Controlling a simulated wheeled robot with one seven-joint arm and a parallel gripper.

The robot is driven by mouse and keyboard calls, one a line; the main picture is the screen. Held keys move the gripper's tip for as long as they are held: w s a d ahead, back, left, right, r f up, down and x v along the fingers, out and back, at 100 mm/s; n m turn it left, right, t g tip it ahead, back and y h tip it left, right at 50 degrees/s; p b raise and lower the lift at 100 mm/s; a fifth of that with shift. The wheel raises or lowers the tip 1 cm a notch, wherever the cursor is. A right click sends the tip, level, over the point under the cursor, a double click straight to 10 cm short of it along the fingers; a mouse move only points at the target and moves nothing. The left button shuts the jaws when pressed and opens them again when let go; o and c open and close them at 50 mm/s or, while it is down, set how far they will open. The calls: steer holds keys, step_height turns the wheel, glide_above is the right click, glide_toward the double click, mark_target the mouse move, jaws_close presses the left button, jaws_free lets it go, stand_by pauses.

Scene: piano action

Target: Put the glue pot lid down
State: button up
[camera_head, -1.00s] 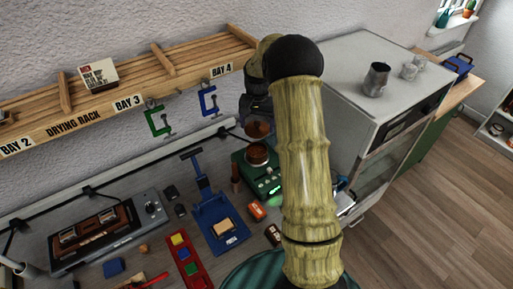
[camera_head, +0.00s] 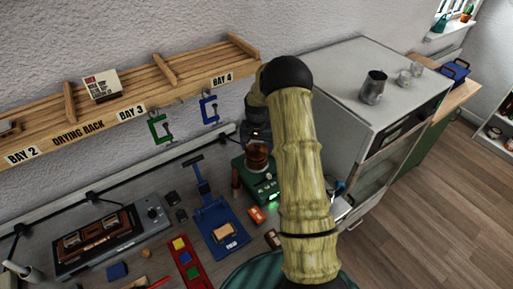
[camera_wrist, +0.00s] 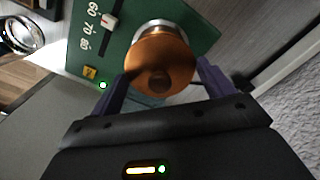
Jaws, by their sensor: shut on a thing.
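The copper-coloured glue pot lid (camera_wrist: 172,52) is between the two fingers of my gripper (camera_wrist: 163,70) in the wrist view. My gripper is shut on it. In the head view my gripper (camera_head: 257,135) is low over the glue pot (camera_head: 257,163), which sits on a green heater base (camera_head: 266,190). The lid is at or just above the pot's mouth; I cannot tell whether they touch. The heater base also shows in the wrist view (camera_wrist: 85,60), with a dial scale and a lit green lamp. The lid hides most of the pot there.
The drying rack (camera_head: 130,105) runs along the wall, with green (camera_head: 160,128) and blue (camera_head: 209,109) clamps below. A grey cabinet (camera_head: 345,75) stands right.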

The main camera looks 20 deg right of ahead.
mark_target(255, 145)
steer(key=shift+w+f+p, duration=0.1)
steer(key=shift+f+p, duration=0.25)
steer(key=shift+f, duration=0.55)
steer(key=shift+f+b, duration=0.25)
steer(key=shift+b, duration=0.05)
steer(key=o, duration=0.9)
steer(key=shift+r, duration=0.15)
steer(key=r+b, duration=0.2)
steer(key=r, duration=0.3)
steer(key=r+b, duration=0.2)
steer(key=r, duration=0.4)
steer(key=r+b, duration=0.2)
steer(key=r, duration=0.4)
steer(key=shift+a+r, duration=0.15)
steer(key=shift+a, duration=0.15)
